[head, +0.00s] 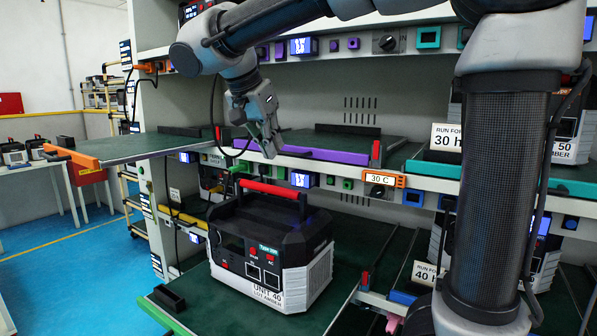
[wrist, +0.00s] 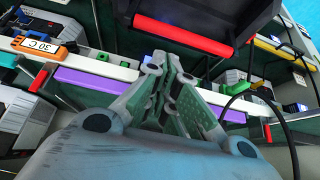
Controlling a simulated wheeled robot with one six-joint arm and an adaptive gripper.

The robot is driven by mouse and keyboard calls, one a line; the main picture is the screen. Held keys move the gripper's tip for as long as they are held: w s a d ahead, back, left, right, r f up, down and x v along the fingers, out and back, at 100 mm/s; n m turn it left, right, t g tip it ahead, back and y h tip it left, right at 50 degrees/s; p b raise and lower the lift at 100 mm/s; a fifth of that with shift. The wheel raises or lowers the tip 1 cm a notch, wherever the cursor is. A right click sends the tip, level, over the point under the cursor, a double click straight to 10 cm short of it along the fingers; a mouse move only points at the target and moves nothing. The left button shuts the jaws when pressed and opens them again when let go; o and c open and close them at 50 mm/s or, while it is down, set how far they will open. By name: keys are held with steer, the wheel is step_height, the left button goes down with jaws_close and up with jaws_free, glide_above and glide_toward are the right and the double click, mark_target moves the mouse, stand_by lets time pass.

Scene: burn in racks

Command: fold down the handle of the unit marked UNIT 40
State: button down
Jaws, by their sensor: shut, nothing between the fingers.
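The unit marked UNIT 40 (head: 268,262) is a grey and black box with a teal label, sitting on a green-topped shelf. Its handle (head: 270,188) has a red grip on black side arms and stands up above the unit's top. In the wrist view the red grip (wrist: 184,30) crosses the upper middle, with black around it. My gripper (head: 269,152) points down above the handle, apart from it. In the wrist view my gripper (wrist: 165,65) is shut with nothing in it, its tips below the red grip in the picture.
A purple-edged shelf (head: 300,152) lies right behind my gripper. A green shelf with an orange end (head: 72,157) juts out at left. The 30 C sign (head: 380,179) is on the rack front. A RUN FOR 40 h card (head: 425,273) stands at right. Blue floor is open at left.

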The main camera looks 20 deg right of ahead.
steer(key=x, duration=1)
steer(key=shift+w+d, duration=0.2)
steer(key=shift+d, duration=0.2)
steer(key=shift+s+a, duration=0.1)
steer(key=shift+s+a+r+t+h, duration=0.1)
steer(key=shift+a+t+h, duration=0.05)
steer(key=shift+t+h, duration=0.2)
